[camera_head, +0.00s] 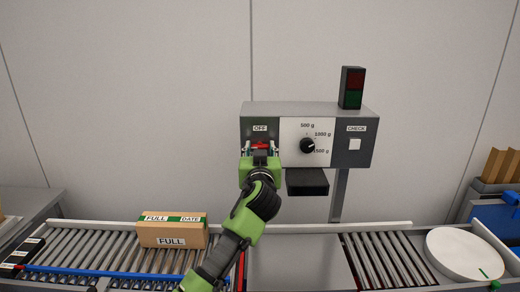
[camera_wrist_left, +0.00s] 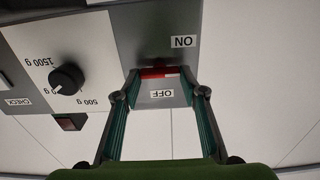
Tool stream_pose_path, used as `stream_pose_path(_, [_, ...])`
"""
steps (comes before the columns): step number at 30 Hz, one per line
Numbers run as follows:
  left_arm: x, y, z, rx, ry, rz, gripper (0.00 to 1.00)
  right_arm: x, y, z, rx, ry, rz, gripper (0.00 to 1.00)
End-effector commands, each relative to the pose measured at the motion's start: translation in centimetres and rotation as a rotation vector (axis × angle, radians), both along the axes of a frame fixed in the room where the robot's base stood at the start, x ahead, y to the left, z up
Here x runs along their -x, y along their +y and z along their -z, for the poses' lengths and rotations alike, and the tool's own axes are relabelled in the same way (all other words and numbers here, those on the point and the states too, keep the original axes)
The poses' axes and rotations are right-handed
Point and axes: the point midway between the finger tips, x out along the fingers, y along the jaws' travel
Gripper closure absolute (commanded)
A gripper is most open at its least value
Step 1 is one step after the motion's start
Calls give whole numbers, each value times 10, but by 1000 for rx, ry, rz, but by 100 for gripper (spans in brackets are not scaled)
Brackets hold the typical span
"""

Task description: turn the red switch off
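The red switch (camera_head: 260,146) is a short horizontal bar on the left part of the grey control box, below the OFF label (camera_head: 260,128). In the left wrist view, which is upside down, the red switch (camera_wrist_left: 158,72) lies between the ON label (camera_wrist_left: 183,41) and the OFF label. My left gripper (camera_head: 260,152) is at the box front, fingers apart on either side of the switch. In the left wrist view the fingertips (camera_wrist_left: 160,73) are close to the bar's two ends; I cannot tell whether they touch. My right gripper is not in view.
The grey box (camera_head: 270,109) also bears a black dial (camera_head: 307,146), a white CHECK button (camera_head: 354,144) and a red-green lamp (camera_head: 351,88). A black block (camera_head: 307,182) is below it.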

Motion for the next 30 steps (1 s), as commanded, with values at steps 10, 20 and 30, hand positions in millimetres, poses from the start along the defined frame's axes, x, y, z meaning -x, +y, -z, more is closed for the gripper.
stream_pose_path(10, [0, 0, 1, -53, 1, 0, 83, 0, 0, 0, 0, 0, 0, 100])
stream_pose_path(20, [0, -1, 1, -289, 2, 0, 83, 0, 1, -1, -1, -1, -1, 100])
stream_pose_path(30, [0, -3, 2, -613, 4, 0, 83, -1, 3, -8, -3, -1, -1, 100])
